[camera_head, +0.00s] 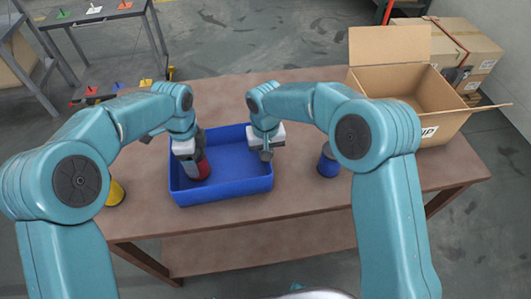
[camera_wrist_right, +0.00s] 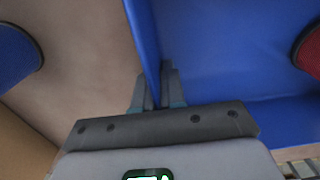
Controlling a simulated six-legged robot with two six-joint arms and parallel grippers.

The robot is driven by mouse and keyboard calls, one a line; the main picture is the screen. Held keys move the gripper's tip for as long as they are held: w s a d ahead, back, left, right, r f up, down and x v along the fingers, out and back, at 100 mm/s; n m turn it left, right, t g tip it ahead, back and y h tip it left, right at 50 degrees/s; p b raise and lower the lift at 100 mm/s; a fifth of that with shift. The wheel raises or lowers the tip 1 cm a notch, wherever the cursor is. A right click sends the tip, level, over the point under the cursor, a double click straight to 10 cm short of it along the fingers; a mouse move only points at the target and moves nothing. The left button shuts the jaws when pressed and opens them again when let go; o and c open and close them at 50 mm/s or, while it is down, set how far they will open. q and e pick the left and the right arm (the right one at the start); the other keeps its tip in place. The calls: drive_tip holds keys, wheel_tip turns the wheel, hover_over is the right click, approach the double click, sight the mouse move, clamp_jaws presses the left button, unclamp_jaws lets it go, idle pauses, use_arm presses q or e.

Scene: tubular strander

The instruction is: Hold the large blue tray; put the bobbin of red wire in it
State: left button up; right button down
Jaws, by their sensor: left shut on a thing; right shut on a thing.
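The large blue tray (camera_head: 225,193) sits on the brown table, near its middle. The bobbin of red wire (camera_head: 201,169) is inside the tray's left part, and its red edge also shows at the right of the right wrist view (camera_wrist_right: 311,52). My left gripper (camera_head: 194,158) is shut on the red bobbin from above and hides part of it. I cannot tell whether the bobbin touches the tray floor. My right gripper (camera_head: 265,151) is shut on the tray's right wall, with one finger on each side of it in the right wrist view (camera_wrist_right: 156,88).
A blue bobbin (camera_head: 328,163) stands on the table right of the tray. A yellow bobbin (camera_head: 115,192) is at the left, partly hidden by my left arm. An open cardboard box (camera_head: 400,88) is at the back right. The tray's right half is empty.

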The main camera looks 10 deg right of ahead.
use_arm(q)
drive_tip(key=shift+f, duration=0.15)
drive_tip(key=o, duration=1.4)
drive_tip(key=shift+c, duration=0.2)
use_arm(e)
drive_tip(key=c, duration=1.1)
unclamp_jaws()
drive_tip(key=shift+c, duration=0.2)
use_arm(q)
wheel_tip(320, 180, up, 12)
use_arm(e)
drive_tip(key=shift+r, duration=0.1)
